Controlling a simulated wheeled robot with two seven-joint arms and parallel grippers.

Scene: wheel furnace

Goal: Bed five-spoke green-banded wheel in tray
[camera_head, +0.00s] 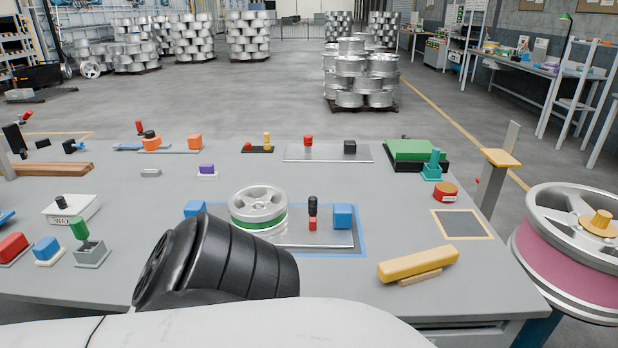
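A silver five-spoke wheel with a green band (258,208) lies flat, spokes up, on the grey workbench. It sits at the left part of a blue-taped area, over or beside a metal plate (315,240); its lower edge is partly hidden by my black arm part. A black tray with a green slab (418,150) stands at the back right of the bench; I cannot tell whether this is the task's tray. Neither gripper shows; only a black ribbed part and a white part of my arm fill the lower foreground.
Blue blocks (343,216) and a black-and-red clamp (312,212) stand beside the wheel. A yellow bar (418,264) lies at front right. A pink-banded wheel (570,250) stands off the bench's right edge. Several small tools line the left and back. The bench's centre right is fairly clear.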

